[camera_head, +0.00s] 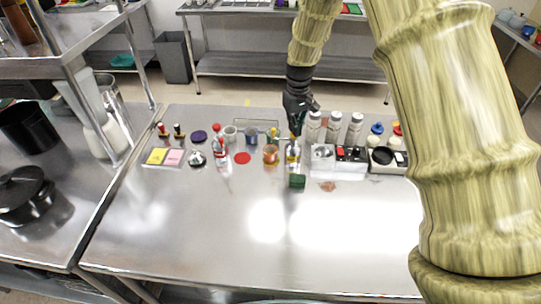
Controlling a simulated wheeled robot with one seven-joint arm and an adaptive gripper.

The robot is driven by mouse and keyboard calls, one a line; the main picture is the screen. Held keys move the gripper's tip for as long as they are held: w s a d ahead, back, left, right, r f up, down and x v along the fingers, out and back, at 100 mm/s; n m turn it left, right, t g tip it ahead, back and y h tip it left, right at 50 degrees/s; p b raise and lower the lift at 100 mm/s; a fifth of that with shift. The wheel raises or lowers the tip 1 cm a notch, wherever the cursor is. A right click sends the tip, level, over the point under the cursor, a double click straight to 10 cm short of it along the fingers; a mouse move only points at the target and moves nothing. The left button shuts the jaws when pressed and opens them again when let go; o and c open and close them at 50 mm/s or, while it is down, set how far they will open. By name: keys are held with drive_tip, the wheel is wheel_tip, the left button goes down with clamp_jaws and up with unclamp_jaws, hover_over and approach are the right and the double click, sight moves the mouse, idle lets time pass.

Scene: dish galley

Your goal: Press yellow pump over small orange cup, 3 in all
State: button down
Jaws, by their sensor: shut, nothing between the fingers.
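My gripper (296,127) is shut and empty, pointing down at the middle of the steel table. Directly under its fingertips stands an upright bottle (292,155) with a yellow top, which looks like the yellow pump. The fingertips overlap the pump's top in this view; I cannot tell whether they touch it. The small orange cup (270,155) stands just left of the pump bottle. The cup's contents are too small to make out. Another small yellow-topped thing shows behind the cup (272,134).
A red-topped bottle (220,147), a red disc (242,158) and a grey cup (230,134) stand to the left. A green block (297,181) lies in front. White shakers (334,124) stand to the right behind a box of switches (350,154). The table's front is clear.

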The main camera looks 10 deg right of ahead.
drive_tip(key=shift+r+p, duration=1.2)
drive_tip(key=shift+r, duration=0.65)
drive_tip(key=shift+f, duration=0.3)
drive_tip(key=shift+f, duration=0.3)
